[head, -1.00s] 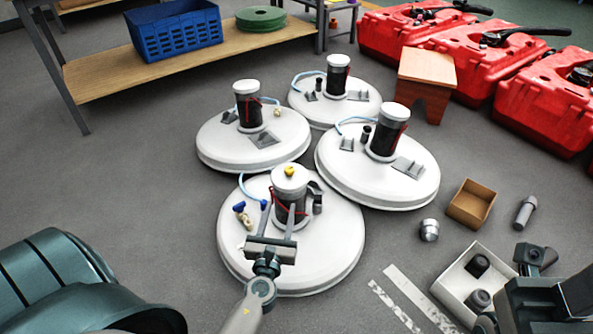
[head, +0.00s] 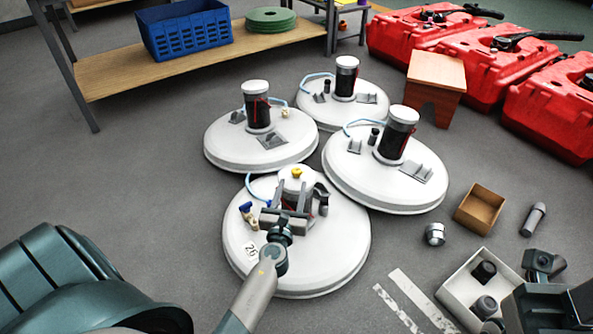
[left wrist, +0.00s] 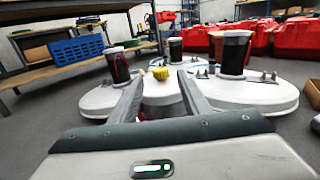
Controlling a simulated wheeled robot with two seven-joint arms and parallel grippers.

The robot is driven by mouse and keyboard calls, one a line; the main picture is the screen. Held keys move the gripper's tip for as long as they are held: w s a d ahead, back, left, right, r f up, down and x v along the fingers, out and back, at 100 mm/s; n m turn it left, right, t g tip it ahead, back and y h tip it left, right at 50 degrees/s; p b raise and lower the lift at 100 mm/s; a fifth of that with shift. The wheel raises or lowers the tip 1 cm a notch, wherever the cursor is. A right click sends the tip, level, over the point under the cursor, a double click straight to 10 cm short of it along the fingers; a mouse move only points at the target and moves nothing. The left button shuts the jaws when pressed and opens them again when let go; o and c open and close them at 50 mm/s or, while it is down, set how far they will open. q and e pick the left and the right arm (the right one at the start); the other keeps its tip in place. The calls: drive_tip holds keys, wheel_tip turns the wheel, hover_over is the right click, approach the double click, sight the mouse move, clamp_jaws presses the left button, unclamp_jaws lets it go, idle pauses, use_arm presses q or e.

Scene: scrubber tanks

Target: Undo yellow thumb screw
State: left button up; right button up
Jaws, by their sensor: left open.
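The yellow thumb screw (head: 297,173) sits on the white cap of the nearest tank top (head: 340,250), a round white lid marked 26. My left gripper (head: 291,190) is open, at the near side of that cap, just short of the screw. In the left wrist view the yellow screw (left wrist: 160,73) appears between and beyond the two open fingers (left wrist: 160,88). I cannot tell contact, and the fingers hide part of the dark motor under the cap. My right arm (head: 545,308) is at the lower right; its fingers are not clear.
Several similar white tank tops stand close behind. A blue-handled valve (head: 246,210) is left of the motor. A white bin (head: 465,295), a cardboard box (head: 480,207) and a metal cap (head: 435,234) lie right. A wooden bench with a blue crate (head: 185,35) is behind; floor at left is clear.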

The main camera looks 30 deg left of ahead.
sight(296, 173)
use_arm(q)
drive_tip(key=b+x, duration=0.1)
drive_tip(key=x, duration=0.7)
drive_tip(key=shift+w, duration=0.2)
drive_tip(key=c, duration=1.1)
